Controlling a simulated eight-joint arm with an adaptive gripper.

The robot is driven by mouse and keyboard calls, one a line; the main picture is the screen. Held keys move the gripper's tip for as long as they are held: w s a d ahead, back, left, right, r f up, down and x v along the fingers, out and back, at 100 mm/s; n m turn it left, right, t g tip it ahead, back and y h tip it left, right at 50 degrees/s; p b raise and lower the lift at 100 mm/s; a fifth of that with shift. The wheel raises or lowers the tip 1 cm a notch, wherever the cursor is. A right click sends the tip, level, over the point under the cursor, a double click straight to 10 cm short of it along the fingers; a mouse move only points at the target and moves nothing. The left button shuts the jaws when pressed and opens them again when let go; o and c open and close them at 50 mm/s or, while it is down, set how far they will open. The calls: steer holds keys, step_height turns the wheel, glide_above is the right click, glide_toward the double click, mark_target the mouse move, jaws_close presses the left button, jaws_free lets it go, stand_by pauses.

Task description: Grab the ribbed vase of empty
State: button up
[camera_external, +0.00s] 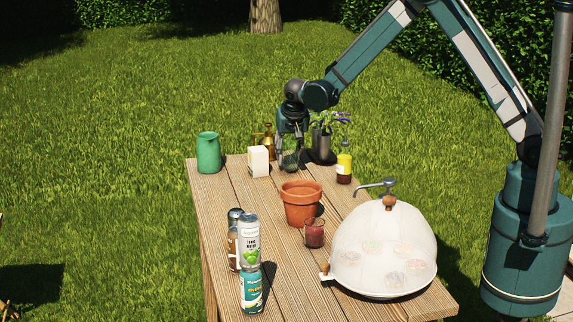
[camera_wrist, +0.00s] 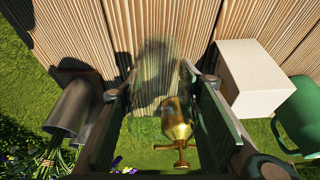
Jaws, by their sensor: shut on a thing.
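The ribbed vase (camera_external: 290,161) looks like clear, greenish glass and stands upright near the far end of the wooden table. My gripper (camera_external: 290,146) reaches down over it from above, with its fingers on either side. In the wrist view the see-through vase (camera_wrist: 158,62) shows between the two dark fingers of my gripper (camera_wrist: 158,88), which are closed on it. The fingers hide part of its sides. I cannot make out its base clearly, but it appears at table height.
A brass sprayer (camera_external: 267,143) stands just behind the vase. A white box (camera_external: 258,162) and green jug (camera_external: 208,153) are to the left. A terracotta pot (camera_external: 301,206) and mesh dome (camera_external: 383,250) stand nearer.

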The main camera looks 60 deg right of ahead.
step_height(320, 180, up, 8)
steer(key=shift+p, duration=0.35)
stand_by(0.6)
